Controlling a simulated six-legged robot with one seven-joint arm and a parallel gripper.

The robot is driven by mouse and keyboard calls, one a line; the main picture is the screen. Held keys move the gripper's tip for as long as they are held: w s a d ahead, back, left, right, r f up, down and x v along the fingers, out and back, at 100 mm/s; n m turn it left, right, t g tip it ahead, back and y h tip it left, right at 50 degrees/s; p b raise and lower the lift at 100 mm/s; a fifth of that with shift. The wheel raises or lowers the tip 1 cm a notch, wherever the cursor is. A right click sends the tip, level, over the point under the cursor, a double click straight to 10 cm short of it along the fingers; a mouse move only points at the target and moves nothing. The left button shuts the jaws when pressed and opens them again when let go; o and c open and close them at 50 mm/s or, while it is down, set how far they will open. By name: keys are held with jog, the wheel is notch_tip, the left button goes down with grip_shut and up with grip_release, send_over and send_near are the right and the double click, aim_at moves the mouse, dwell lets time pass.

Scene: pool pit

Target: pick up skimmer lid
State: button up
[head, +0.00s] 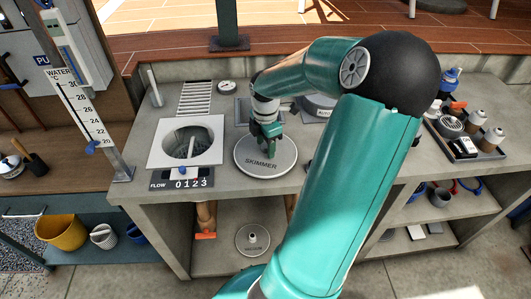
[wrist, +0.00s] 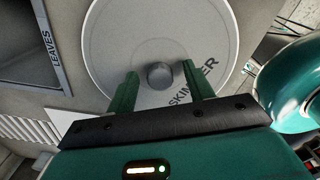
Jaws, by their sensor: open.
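The skimmer lid (head: 266,163) is a round grey disc lettered SKIMMER, lying flat on the concrete counter. It fills the upper middle of the wrist view (wrist: 122,42), with a small round knob (wrist: 160,74) at its centre. My gripper (head: 266,147) is over the middle of the lid. In the wrist view the two green fingers of my gripper (wrist: 160,82) are open, one on each side of the knob, with gaps showing between knob and fingers. The knob is hidden behind my gripper in the head view. I cannot tell the exact finger height.
A square white frame with a round opening (head: 158,143) is left of the lid, above the FLOW 0123 plate (head: 181,184). A tray (head: 491,152) with bottles sits at the right. A post with a water scale (head: 82,105) rises at the left. Another disc (head: 253,252) lies on the lower shelf.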

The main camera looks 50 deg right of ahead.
aim_at(266, 144)
grip_shut()
jog(key=shift+r, duration=0.1)
dwell(0.3)
jog(key=shift+r, duration=0.25)
notch_tip(266, 144, up, 2)
jog(key=shift+d+r, duration=0.1)
jog(key=shift+r, duration=0.15)
jog(key=s+a+r, duration=0.8)
jog(key=a+r, duration=0.1)
jog(key=a, duration=0.2)
jog(key=shift+s+a+r, duration=0.15)
jog(key=shift+s+r, duration=0.1)
jog(key=shift+r, duration=0.1)
jog(key=shift+w, duration=0.1)
